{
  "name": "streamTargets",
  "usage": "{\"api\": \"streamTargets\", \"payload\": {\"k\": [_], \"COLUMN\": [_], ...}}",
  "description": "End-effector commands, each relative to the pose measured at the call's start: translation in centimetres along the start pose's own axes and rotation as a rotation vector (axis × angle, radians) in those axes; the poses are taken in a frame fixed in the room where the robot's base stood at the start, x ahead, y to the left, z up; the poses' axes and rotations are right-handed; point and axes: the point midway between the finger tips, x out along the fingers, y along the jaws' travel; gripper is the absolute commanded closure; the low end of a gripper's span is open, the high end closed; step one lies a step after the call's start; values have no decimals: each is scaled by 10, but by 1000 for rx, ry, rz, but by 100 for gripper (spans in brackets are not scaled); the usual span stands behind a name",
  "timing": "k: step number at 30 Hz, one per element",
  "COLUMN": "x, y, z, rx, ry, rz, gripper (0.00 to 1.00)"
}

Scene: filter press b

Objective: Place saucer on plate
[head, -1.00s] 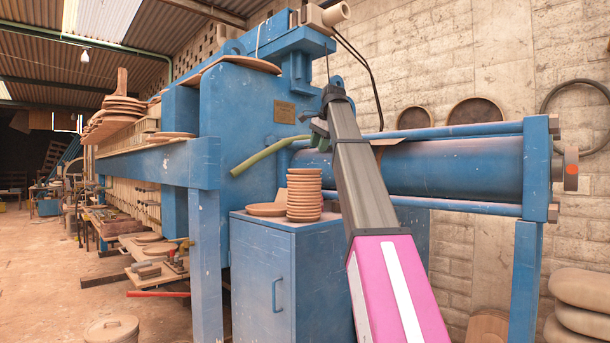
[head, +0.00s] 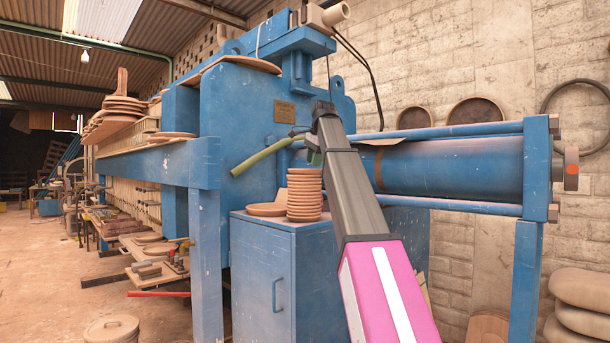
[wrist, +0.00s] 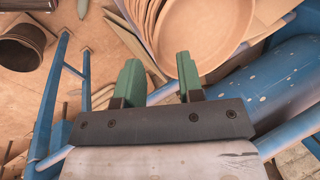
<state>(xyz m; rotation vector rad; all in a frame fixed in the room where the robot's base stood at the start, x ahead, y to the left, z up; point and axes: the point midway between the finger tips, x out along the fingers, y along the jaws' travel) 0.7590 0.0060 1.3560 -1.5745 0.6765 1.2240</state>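A stack of several small round terracotta dishes, saucer-like (head: 305,196), stands on the blue cabinet. A wider, low terracotta dish like a plate (head: 267,210) lies just left of it on the same top. I cannot tell for sure which piece is the task's saucer. My gripper (head: 311,140) is above the stack in the head view, small and partly hidden by my arm. In the wrist view its green fingers (wrist: 158,78) stand apart with nothing between them. A large round tan dish (wrist: 200,32) shows beyond the right finger; I cannot tell which one it is.
The blue press frame (head: 240,120) rises behind the cabinet (head: 262,270). A green bent pipe (head: 268,154) sticks out above the stack, near my gripper. A thick blue cylinder (head: 455,166) between rails lies to the right. Open floor (head: 45,285) is at the left.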

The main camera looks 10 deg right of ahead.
Motion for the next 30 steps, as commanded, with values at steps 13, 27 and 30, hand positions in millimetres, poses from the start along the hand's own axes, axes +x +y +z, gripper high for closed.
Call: {"api": "streamTargets", "payload": {"k": [13, 27, 30], "x": [34, 34, 32], "y": [1, 1, 0], "z": [0, 0, 0], "rx": [0, 0, 0], "ry": [0, 0, 0], "rz": [-1, -1, -1], "gripper": [65, 100, 100]}}
